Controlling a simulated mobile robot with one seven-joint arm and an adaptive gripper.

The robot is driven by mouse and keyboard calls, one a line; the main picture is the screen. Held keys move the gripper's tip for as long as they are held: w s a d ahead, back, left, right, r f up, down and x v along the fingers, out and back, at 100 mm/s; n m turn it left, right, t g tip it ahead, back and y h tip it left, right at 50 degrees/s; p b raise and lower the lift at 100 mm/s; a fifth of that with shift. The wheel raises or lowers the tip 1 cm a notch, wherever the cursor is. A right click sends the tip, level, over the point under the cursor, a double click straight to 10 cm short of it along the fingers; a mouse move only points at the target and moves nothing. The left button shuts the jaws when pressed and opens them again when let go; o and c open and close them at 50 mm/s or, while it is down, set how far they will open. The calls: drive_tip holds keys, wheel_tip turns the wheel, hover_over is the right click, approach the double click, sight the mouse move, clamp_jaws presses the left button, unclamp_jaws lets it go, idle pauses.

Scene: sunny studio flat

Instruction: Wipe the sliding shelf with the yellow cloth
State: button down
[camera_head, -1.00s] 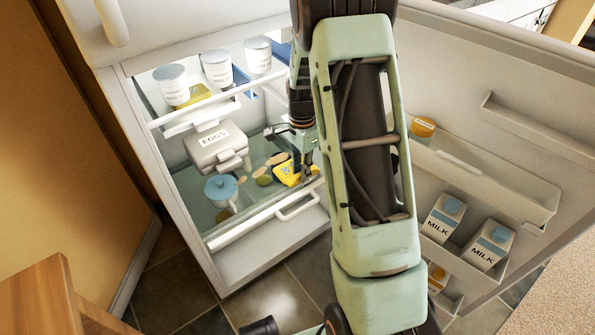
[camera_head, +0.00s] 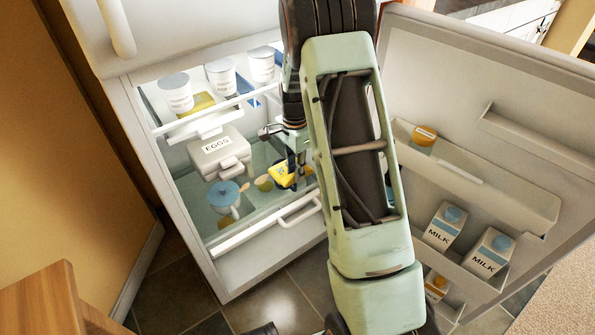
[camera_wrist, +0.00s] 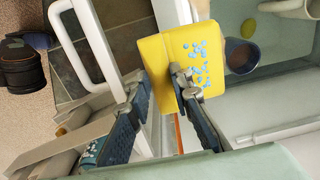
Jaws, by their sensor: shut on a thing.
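The yellow cloth (camera_head: 281,178), a thick pad with small blue marks, is in my gripper (camera_head: 292,160) low over the right part of the sliding shelf (camera_head: 262,227). The wrist view shows the cloth (camera_wrist: 160,60) large, with my gripper (camera_wrist: 160,90) shut on it. The shelf has a glassy surface and a white front bar with a handle. A greenish-yellow spot (camera_head: 264,184) and a tan spot lie left of the cloth, and another spot is near the front left. I cannot tell whether the cloth touches the glass. The surface under it is hidden.
A blue-lidded pot (camera_head: 224,194) and an egg box (camera_head: 217,153) stand on the shelf's left side. White tubs (camera_head: 220,77) fill the shelf above. The open fridge door (camera_head: 480,130), holding milk cartons (camera_head: 489,252), is on the right.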

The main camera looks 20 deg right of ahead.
drive_tip(key=shift+s+a+p, duration=0.45)
drive_tip(key=shift+s+a, duration=0.4)
drive_tip(key=shift+a, duration=1.7)
drive_tip(key=shift+s+a+p, duration=0.4)
drive_tip(key=shift+s+a, duration=0.4)
drive_tip(key=shift+a, duration=1.7)
drive_tip(key=shift+s+a+p, duration=0.45)
drive_tip(key=shift+s+a, duration=0.4)
drive_tip(key=shift+a, duration=1.7)
